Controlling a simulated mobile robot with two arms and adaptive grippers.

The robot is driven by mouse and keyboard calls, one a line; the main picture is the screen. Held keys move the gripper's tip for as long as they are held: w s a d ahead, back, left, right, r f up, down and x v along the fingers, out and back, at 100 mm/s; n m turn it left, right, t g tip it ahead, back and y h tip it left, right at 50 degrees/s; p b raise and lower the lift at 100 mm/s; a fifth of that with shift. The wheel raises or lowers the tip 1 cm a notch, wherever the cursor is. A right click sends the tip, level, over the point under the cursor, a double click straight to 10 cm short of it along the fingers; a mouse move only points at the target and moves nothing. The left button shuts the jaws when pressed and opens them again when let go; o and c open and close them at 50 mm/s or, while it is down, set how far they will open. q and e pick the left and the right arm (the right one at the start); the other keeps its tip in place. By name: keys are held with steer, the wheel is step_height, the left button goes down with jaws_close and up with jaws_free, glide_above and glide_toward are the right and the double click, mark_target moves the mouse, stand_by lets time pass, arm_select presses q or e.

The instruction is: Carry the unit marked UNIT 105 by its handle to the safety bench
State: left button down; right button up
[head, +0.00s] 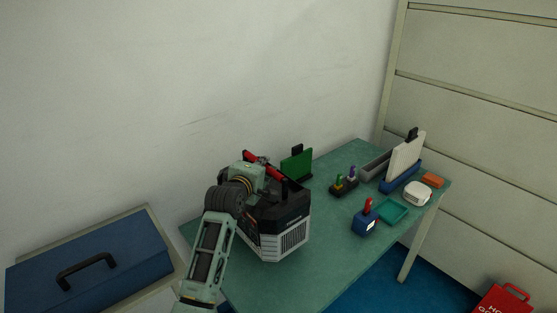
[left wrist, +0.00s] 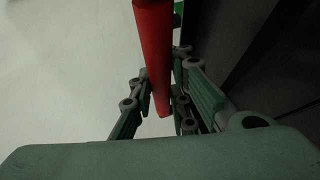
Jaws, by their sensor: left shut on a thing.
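The unit (head: 290,238) is a black and light-grey box with a vent grille, at the near left part of the green bench (head: 330,262). I cannot read its marking. My left gripper (head: 262,172) is at the top of the unit, shut on its red handle (head: 278,174). In the left wrist view, the red handle (left wrist: 155,55) runs between the fingers of my left gripper (left wrist: 160,108). I cannot tell whether the unit rests on the bench or hangs just above it. My right gripper is not in view.
A green panel (head: 297,163) stands behind the unit. A small blue block (head: 365,224), a teal tray (head: 394,211), a white round thing (head: 417,194) and a white board (head: 405,160) are farther right. A blue toolbox (head: 125,258) is at left. A red case (head: 503,301) is lower right.

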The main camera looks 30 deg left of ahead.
arm_select(q)
steer(key=a, duration=0.3)
steer(key=shift+a+f+p, duration=0.1)
steer(key=shift+f+p, duration=0.1)
steer(key=shift+p, duration=0.1)
steer(key=shift+f, duration=0.35)
steer(key=shift+f+p, duration=0.5)
steer(key=shift+f, duration=1)
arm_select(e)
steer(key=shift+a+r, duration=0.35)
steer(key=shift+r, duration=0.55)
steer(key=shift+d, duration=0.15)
arm_select(q)
steer(key=c, duration=2)
jaws_free()
steer(key=shift+s+d+f, duration=0.1)
steer(key=shift+s+f, duration=0.05)
steer(key=shift+f, duration=0.25)
steer(key=shift+s+d+f, duration=0.1)
steer(key=shift+f, duration=0.3)
steer(key=o, duration=0.4)
steer(key=shift+s+r, duration=0.2)
steer(key=shift+c, duration=0.2)
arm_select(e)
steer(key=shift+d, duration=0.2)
